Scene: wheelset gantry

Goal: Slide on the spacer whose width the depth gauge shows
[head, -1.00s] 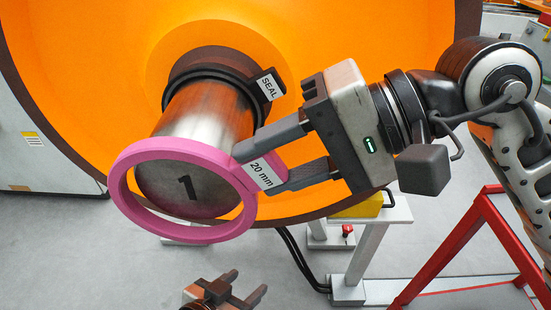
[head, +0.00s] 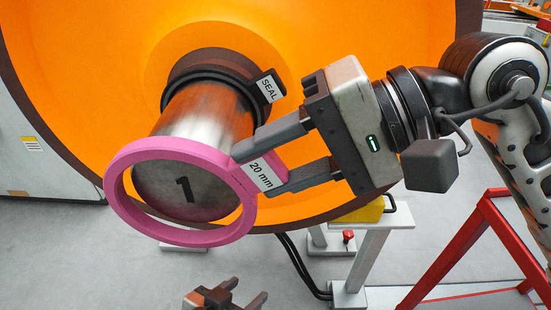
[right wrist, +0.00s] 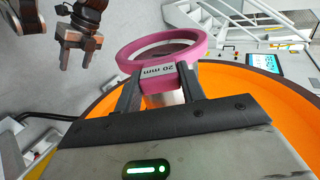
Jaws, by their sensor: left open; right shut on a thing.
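The pink spacer ring (head: 120,212) carries a tab marked "20 mm". My right gripper (head: 262,172) is shut on that tab; the tab also shows between the fingers in the right wrist view (right wrist: 158,72). The ring stands in front of the end face of the steel axle journal (head: 205,125), which is marked "1". The journal's face shows through the ring, a little off centre toward the upper right. A black seal ring (head: 178,88) with a "SEAL" tab sits at the journal's root. My left gripper (head: 250,298) is open and empty at the bottom edge. The depth gauge is not recognisable here.
The large orange wheel (head: 330,60) fills the background behind the journal. A red frame (head: 470,235) stands at the lower right. A stand with a yellow block (head: 360,212) is below the wheel. Grey floor lies open at the lower left.

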